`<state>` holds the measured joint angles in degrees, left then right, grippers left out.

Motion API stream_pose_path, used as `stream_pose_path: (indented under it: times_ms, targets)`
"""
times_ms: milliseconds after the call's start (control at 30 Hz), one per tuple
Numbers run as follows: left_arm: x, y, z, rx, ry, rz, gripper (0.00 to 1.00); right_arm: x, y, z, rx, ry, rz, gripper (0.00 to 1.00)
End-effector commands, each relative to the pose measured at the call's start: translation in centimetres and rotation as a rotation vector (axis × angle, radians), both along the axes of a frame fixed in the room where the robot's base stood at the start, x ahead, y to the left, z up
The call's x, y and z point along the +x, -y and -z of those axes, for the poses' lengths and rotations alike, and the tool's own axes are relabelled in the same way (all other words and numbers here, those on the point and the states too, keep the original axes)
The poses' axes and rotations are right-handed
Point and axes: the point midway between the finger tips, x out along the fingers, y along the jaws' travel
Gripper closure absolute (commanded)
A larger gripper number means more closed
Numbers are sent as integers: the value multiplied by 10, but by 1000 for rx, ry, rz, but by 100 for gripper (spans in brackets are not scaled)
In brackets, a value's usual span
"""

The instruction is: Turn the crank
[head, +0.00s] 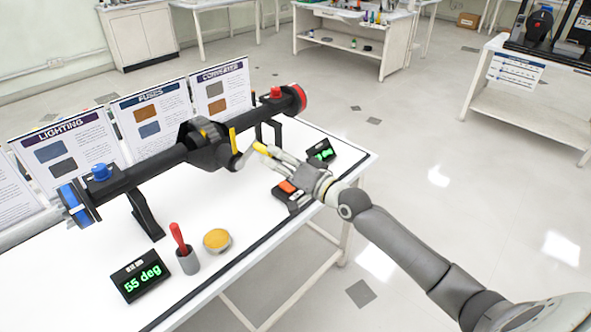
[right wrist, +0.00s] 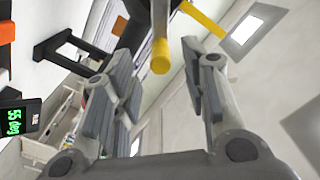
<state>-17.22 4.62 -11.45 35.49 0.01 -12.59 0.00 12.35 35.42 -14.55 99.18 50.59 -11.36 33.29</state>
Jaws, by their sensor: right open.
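The crank has a grey arm (head: 243,158) and a yellow handle (head: 261,147). It sits on the dark axle-like bar (head: 150,168), near the middle housing (head: 205,145). In the right wrist view the yellow handle (right wrist: 160,57) points toward the camera, in line with the gap between the fingers. My right gripper (head: 279,161) is open beside the handle, its fingers (right wrist: 160,90) spread and empty. Whether a finger touches the handle cannot be told. My left gripper is out of view.
The white table (head: 225,275) carries a "55 deg" display (head: 140,275), a red-handled tool in a grey cup (head: 185,250), a yellow-topped tin (head: 217,240) and an orange-topped black box (head: 290,192). Poster panels (head: 150,115) stand behind the bar. Floor to the right is clear.

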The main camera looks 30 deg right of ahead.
Motion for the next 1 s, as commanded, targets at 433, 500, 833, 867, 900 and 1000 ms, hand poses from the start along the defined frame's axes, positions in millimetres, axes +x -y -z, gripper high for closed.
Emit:
stream_pose_path:
  times_ms: [433,500,833,867,900,1000]
  targets:
    - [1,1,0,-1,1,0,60,-55,20,1,-1,-3,0,59]
    - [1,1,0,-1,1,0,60,-58,21,1,0,-1,0,59]
    - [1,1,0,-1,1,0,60,-60,22,0,0,-1,0,59]
    - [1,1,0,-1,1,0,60,-60,22,0,0,-1,0,59]
    - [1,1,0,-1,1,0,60,-60,22,0,0,-1,0,59]
    - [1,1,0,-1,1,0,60,-60,22,0,0,-1,0,59]
